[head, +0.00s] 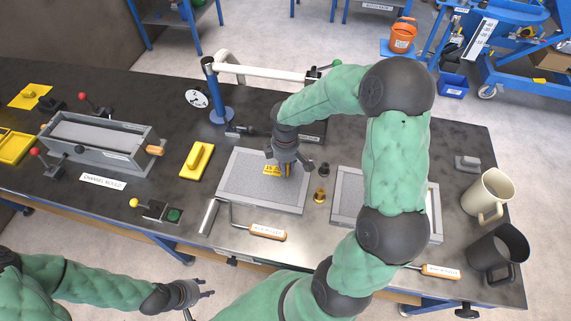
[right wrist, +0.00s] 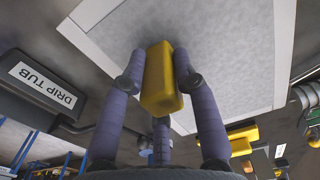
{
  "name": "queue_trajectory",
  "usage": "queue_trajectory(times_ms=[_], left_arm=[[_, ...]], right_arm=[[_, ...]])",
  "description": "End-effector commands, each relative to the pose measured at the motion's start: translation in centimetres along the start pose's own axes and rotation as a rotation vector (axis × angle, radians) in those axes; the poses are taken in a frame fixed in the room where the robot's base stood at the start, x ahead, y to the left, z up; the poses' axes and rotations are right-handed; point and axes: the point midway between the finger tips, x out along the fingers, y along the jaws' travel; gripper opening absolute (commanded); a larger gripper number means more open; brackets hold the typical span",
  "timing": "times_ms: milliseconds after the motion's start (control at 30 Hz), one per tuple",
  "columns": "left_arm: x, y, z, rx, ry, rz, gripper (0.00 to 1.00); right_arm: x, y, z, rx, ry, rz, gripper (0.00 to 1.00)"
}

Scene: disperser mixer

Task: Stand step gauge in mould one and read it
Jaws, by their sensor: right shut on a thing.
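My right gripper (head: 284,163) is over the left of two grey-framed square moulds (head: 233,203), which has a pale speckled fill. It is shut on the yellow step gauge (head: 271,170), whose face shows dark figures too small to read surely. In the right wrist view the gauge (right wrist: 161,82) is a yellow block between the fingers, its far end close to the pale surface. I cannot tell whether it touches. The second mould (head: 337,213) is partly hidden behind my right arm. My left gripper (head: 202,299) is open and empty in front of the bench.
A long channel mould (head: 120,163) stands at left, with a yellow float (head: 197,161) beside it. A blue post (head: 215,95) with a white arm rises behind. Trowels with orange handles (head: 267,231) lie in front; small weights (head: 320,195) sit between the moulds. Two jugs (head: 487,198) stand far right.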

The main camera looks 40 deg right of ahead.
Motion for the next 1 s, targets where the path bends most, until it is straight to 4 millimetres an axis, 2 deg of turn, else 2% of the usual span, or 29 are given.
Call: queue_trajectory(times_ms=[900, 933, 1000], left_arm=[[0.32, -0.11, -0.01, 0.000, 0.000, 0.000, 0.40], [0.30, -0.11, -0.01, 0.000, 0.000, 0.000, 0.40], [0.29, -0.11, -0.01, 0.000, 0.000, 0.000, 0.40]], right_arm=[[0.57, 0.05, 0.00, 0.000, 0.000, 0.001, 0.00], [0.54, 0.05, -0.01, 0.000, 0.000, 0.001, 0.39], [0.53, 0.05, 0.00, 0.000, 0.000, 0.001, 0.58]])
